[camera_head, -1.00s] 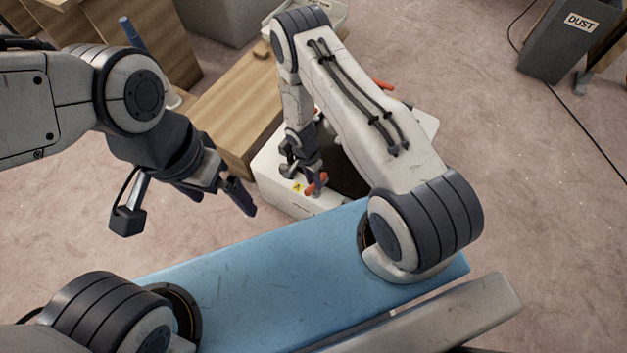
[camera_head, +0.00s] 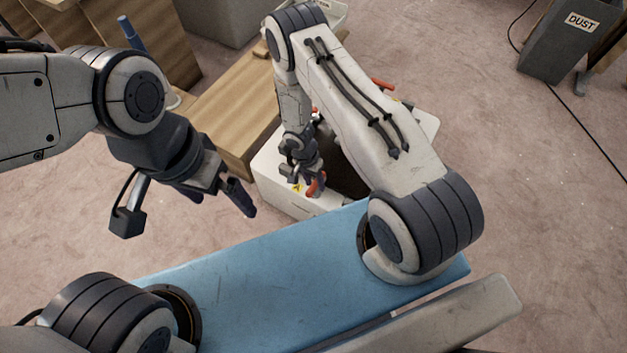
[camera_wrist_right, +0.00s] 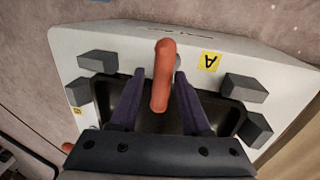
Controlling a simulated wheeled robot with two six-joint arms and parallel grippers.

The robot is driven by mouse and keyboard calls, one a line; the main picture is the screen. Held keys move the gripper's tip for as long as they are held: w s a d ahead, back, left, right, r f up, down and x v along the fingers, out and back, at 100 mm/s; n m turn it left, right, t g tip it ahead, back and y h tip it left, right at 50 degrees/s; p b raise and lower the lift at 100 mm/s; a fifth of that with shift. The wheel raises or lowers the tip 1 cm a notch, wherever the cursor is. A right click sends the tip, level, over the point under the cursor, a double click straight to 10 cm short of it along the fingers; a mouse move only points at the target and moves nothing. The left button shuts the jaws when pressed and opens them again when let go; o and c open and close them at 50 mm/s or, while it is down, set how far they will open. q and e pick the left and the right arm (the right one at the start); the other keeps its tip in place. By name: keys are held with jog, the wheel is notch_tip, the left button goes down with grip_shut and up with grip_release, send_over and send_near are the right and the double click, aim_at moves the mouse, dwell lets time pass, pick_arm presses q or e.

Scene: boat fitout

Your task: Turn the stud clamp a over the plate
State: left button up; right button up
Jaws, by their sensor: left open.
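The stud clamp a (camera_wrist_right: 162,78) shows in the right wrist view as an orange-red handle beside a yellow label marked A. It reaches over the edge of a dark recessed area (camera_wrist_right: 150,122), which may be the plate. In the head view the clamp (camera_head: 316,185) is partly hidden by my right gripper. My right gripper (camera_wrist_right: 159,72) is open, its fingers on either side of the handle with visible gaps. It also shows in the head view (camera_head: 309,178). My left gripper (camera_head: 220,196) is open and empty, left of the white unit.
The white unit (camera_wrist_right: 226,48) carries several grey blocks (camera_wrist_right: 245,87). Another orange-red handle (camera_head: 383,85) is on its far side. A wooden bench (camera_head: 222,110) stands behind left. My blue body top lies in front. A dust bin (camera_head: 553,48) stands far right.

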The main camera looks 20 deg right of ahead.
jog(key=shift+w+r, duration=0.1)
jog(key=shift+w+a+r, duration=0.1)
jog(key=shift+r, duration=0.15)
notch_tip(320, 180, up, 10)
jog(key=w+a+p, duration=0.1)
jog(key=p, duration=0.1)
jog(key=shift+w+f, duration=0.15)
jog(key=shift+f, duration=0.05)
jog(key=shift+a+r, duration=0.1)
dwell(0.4)
